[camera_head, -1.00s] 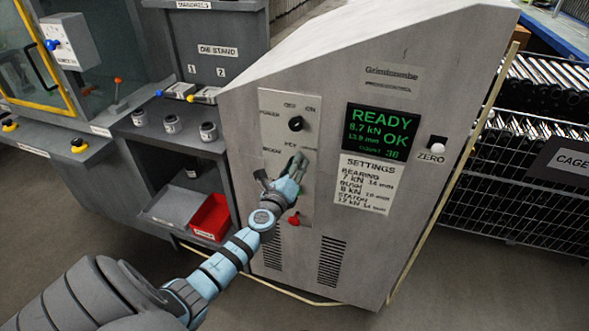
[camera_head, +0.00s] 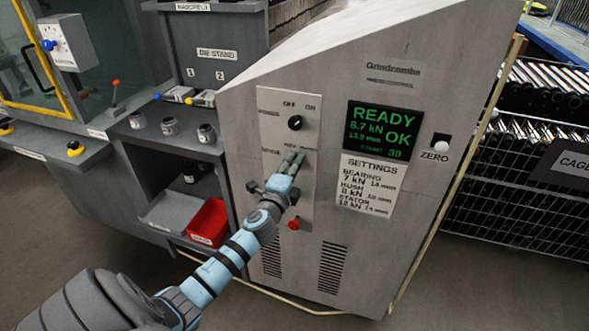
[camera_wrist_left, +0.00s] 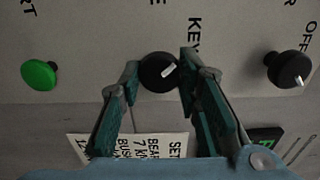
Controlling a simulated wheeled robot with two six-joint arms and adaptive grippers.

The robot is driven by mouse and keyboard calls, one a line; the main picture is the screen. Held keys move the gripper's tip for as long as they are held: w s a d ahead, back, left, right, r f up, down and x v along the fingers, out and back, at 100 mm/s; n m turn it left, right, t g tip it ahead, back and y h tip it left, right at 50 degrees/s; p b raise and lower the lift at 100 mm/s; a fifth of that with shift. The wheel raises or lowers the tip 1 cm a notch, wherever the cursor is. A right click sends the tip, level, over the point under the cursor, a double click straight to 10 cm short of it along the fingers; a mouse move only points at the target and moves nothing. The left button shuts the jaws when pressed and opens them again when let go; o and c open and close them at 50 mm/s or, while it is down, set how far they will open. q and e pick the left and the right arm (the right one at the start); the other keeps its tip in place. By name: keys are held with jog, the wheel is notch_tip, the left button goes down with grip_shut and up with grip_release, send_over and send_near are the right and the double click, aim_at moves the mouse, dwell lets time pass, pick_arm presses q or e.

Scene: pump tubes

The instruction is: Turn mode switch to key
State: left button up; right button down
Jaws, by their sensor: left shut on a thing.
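The mode switch is a round black knob (camera_wrist_left: 152,76) with a white mark, on the grey control panel in the left wrist view. The word KEY (camera_wrist_left: 193,32) stands above and right of it there. The white mark points right and slightly up, on the KEY side. My left gripper (camera_wrist_left: 159,68) has one finger on each side of the knob and is shut on it. In the head view my left gripper (camera_head: 291,161) reaches the middle of the switch panel and hides the knob.
The power knob (camera_head: 295,122) sits above my gripper, and a red button (camera_head: 293,224) below it. A green button (camera_wrist_left: 38,75) shows in the wrist view. The READY screen (camera_head: 383,130) and settings sheet (camera_head: 367,185) are to the right. A shelf with a red bin (camera_head: 209,221) stands left.

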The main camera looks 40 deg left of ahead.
pick_arm(q)
jog(key=shift+n, duration=0.3)
jog(key=o, duration=1.1)
jog(key=v, duration=1.2)
